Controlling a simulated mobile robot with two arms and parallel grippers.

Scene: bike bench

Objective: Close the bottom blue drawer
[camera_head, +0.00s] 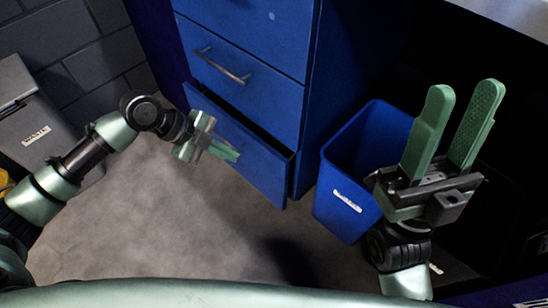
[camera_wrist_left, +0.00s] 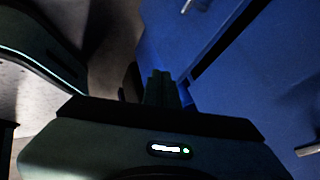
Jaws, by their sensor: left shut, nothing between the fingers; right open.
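The bottom blue drawer (camera_head: 262,173) is pulled partly out of the blue cabinet, with a dark gap along its top edge. Its handle is hidden behind my left gripper in the head view. My left gripper (camera_head: 230,154) is shut and empty, in front of the drawer's face. In the left wrist view its closed fingers (camera_wrist_left: 162,88) point at a blue panel (camera_wrist_left: 175,45), with a dark gap to its right. I cannot tell whether the fingers touch the drawer. My right gripper (camera_head: 468,100) is open and empty, raised over the right side.
A closed blue drawer (camera_head: 235,85) with a metal handle is above. A blue bin (camera_head: 345,190) stands right of the cabinet, partly behind my right gripper. A grey case (camera_head: 35,125) is at the left. Grey floor (camera_head: 150,230) in front is clear.

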